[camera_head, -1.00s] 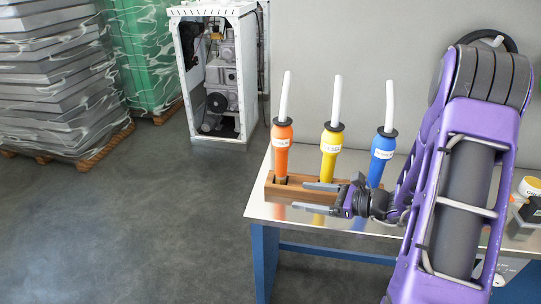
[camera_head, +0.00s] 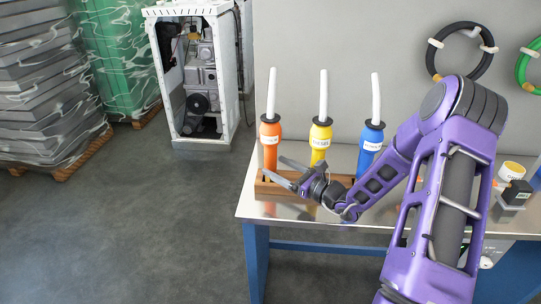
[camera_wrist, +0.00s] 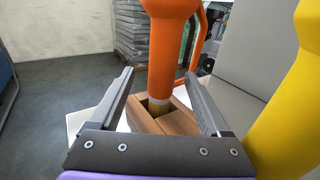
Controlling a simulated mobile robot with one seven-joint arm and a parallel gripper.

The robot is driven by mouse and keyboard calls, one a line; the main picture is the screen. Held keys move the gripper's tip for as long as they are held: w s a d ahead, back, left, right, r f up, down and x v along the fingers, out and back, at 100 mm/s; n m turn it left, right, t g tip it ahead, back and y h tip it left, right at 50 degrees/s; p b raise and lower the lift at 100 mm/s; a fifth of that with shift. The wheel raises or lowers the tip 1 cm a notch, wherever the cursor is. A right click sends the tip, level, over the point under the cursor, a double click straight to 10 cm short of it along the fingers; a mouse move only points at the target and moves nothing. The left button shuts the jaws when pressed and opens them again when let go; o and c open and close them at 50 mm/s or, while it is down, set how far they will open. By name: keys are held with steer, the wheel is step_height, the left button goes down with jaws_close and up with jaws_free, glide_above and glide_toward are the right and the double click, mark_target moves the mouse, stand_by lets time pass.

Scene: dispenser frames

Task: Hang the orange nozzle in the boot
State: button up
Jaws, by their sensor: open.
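The orange nozzle (camera_head: 270,146) stands upright at the left end of a wooden block (camera_head: 264,189) on the bench, white spout up. In the wrist view the nozzle (camera_wrist: 168,55) rises from a square hole in the block (camera_wrist: 178,122). My gripper (camera_head: 272,166) is open beside its lower body. In the wrist view the nozzle shows between the two fingers (camera_wrist: 160,76), with a visible gap on each side. I cannot pick out the boot with certainty in either view.
A yellow nozzle (camera_head: 320,136) and a blue nozzle (camera_head: 371,140) stand to the right in the same row. The yellow one (camera_wrist: 292,110) is close to the right finger. An open white cabinet (camera_head: 232,85) stands behind left. A yellow-topped cup (camera_head: 513,169) is at the bench's right.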

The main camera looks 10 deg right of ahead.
steer(key=shift+b+x, duration=0.3)
steer(key=shift+x, duration=3.05)
steer(key=shift+f, duration=0.1)
jaws_close()
steer(key=shift+d, duration=0.1)
steer(key=shift+w, duration=0.1)
